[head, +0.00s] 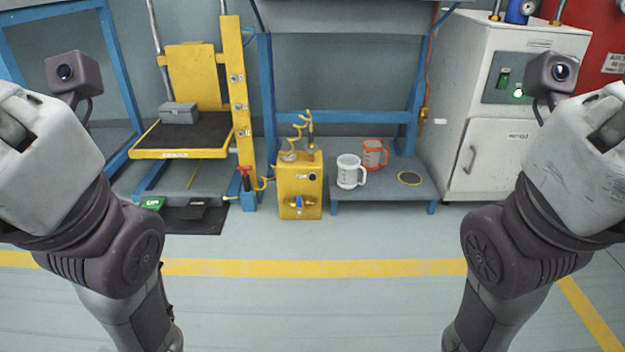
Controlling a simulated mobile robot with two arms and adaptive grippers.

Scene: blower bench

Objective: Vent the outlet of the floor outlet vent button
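A yellow box (287,184) stands on the floor in the middle of the head view. A small dark round button (312,177) sits on its upper front, beside a small label too small to read. Low on its front is a fitting with a blue part (298,202) and brass-coloured ends. A coiled yellow hose (299,127) rises from its top. I cannot tell for sure which part is the vent button. My two arms frame the view at left and right, well short of the box. Neither gripper is in view.
To the left are a yellow lift (240,100), a green UP pedal (152,203) and a red-handled pump (245,180). A white cabinet (490,160) stands right. The front floor is clear.

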